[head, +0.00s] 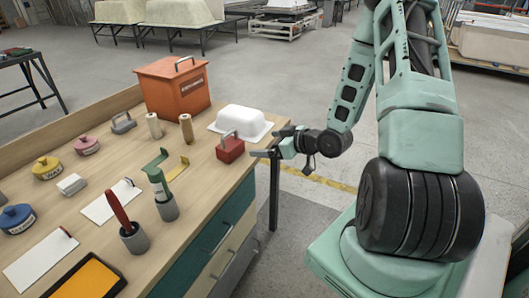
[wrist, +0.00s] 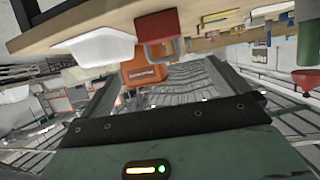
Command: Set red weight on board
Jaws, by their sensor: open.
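The red weight (head: 230,151), a block with a grey handle, stands near the right edge of the wooden table. It also shows in the wrist view (wrist: 158,26), where the picture is upside down. My gripper (head: 272,142) is open and empty just right of the weight, beyond the table edge, and appears apart from it. Its fingers show spread in the wrist view (wrist: 160,85). Two flat white boards lie on the table, one (head: 108,204) mid-left and one (head: 38,262) at the front left. I cannot tell which is the task's board.
A white tub shell (head: 241,121) and an orange box (head: 172,88) stand behind the weight.

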